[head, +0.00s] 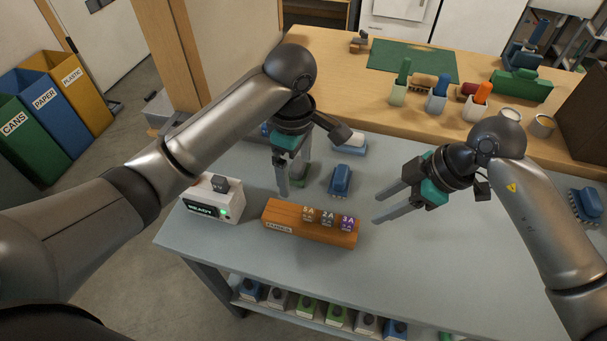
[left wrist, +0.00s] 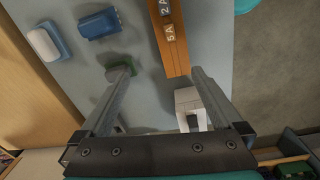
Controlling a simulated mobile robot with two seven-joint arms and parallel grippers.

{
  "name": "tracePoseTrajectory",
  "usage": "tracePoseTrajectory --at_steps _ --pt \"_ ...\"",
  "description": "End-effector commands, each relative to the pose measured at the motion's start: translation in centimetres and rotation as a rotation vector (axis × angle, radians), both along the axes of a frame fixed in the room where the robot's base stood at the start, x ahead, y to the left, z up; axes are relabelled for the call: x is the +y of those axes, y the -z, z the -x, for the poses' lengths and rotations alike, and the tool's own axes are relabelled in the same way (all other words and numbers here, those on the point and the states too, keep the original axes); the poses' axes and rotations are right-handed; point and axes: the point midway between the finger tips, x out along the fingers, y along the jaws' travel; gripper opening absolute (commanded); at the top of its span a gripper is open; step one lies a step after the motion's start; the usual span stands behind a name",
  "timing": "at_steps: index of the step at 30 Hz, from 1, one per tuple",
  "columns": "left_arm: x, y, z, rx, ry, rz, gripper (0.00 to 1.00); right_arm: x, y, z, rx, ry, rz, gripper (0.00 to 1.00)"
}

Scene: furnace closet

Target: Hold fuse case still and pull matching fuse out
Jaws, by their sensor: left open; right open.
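The orange-brown fuse case (head: 285,229), labelled FUSES, lies on the grey worktop. Three upright fuses stand in its right half: 5A (head: 308,214), 2A (head: 327,217) and purple 3A (head: 347,222). My left gripper (head: 289,188) is open and empty, pointing down just behind the case's left half. In the left wrist view its spread fingers (left wrist: 164,82) show with the case (left wrist: 180,58) at the right finger. My right gripper (head: 378,207) is open and empty, to the right of the case and apart from it. A white device (head: 222,203) with a READY display and green light stands left of the case.
A blue block-like object (head: 341,179) and a white-and-blue one (head: 349,143) lie behind the case. Several small items stand on a shelf (head: 318,320) below. A wooden counter (head: 335,60) runs along the back. The worktop right of the case is mostly clear.

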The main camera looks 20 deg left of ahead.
Motion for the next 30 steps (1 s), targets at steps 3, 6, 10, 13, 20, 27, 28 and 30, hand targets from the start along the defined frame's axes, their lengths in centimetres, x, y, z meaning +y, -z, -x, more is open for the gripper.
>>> tracePoseTrajectory --at_steps 3,6,10,13,20,27,28,30 --pt "-1.2 -0.3 1.0 0.021 -0.078 0.006 1.0 0.0 0.0 0.0 0.0 0.0 0.0 0.5" --pt "-1.8 -0.4 1.7 0.034 -0.127 0.007 1.0 0.0 0.0 0.0 0.0 0.0 0.0 0.5" --pt "-2.1 -0.4 2.1 0.044 -0.16 0.007 1.0 0.0 0.0 0.0 0.0 0.0 0.0 0.5" --pt "-2.3 0.0 2.2 0.047 -0.167 0.009 1.0 0.0 0.0 0.0 0.0 0.0 0.0 0.5" --pt "-2.4 2.5 2.2 0.048 -0.167 0.013 1.0 0.0 0.0 0.0 0.0 0.0 0.0 0.5" --pt "-2.3 5.1 2.4 0.052 -0.167 0.009 1.0 0.0 0.0 0.0 0.0 0.0 0.0 0.5" --pt "-2.2 5.7 2.3 0.051 -0.167 0.005 1.0 0.0 0.0 0.0 0.0 0.0 0.0 0.5" --pt "-2.1 7.2 2.3 0.05 -0.167 0.003 1.0 0.0 0.0 0.0 0.0 0.0 0.0 0.5"
